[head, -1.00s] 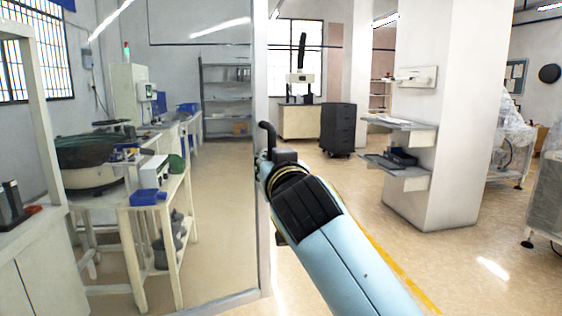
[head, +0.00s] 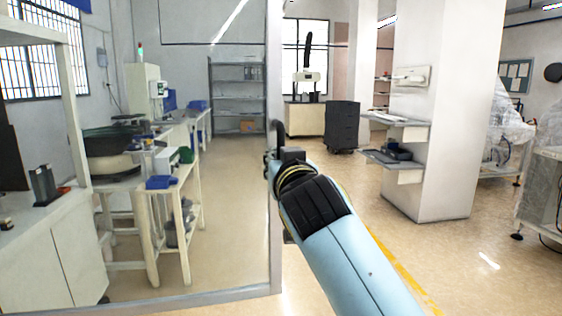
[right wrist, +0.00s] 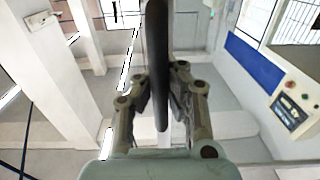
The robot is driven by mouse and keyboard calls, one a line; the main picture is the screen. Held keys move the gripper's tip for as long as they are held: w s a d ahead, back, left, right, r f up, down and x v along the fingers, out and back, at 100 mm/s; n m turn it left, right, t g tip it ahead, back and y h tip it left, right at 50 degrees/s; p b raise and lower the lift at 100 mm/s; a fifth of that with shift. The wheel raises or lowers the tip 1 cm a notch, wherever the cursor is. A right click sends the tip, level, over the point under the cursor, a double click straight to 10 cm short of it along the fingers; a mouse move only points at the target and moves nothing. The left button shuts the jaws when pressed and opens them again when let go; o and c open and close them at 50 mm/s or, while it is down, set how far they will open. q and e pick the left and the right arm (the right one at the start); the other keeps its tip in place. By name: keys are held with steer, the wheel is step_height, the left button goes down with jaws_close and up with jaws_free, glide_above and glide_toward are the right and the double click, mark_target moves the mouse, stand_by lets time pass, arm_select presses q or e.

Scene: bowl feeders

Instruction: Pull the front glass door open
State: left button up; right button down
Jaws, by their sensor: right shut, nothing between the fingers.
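The front glass door is a large clear pane with a pale frame (head: 274,70), filling the left half of the head view. Its bottom rail (head: 215,297) runs along the floor. My right gripper (head: 272,158) is at the door's right edge, with the blue arm reaching up from below. In the right wrist view, a dark upright bar handle (right wrist: 157,40) lies in line with the fingers of this gripper (right wrist: 163,85). The gripper is shut with nothing gripped; whether it touches the bar is unclear. In the head view the handle is mostly hidden by the gripper. My left gripper is not in view.
Behind the glass stand a bowl feeder (head: 108,140), a white cart with a blue bin (head: 160,182) and a grey shelf rack (head: 237,95). Right of the door, a black drawer cabinet (head: 342,125) and a white pillar (head: 450,120) stand beyond open floor.

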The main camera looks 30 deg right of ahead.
mark_target(276, 106)
steer(key=c, duration=2.1)
jaws_free()
steer(key=shift+r, duration=0.15)
steer(key=o, duration=0.8)
step_height(276, 106, up, 10)
steer(key=shift+f, duration=0.1)
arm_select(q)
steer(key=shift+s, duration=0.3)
arm_select(e)
steer(key=shift+f, duration=0.1)
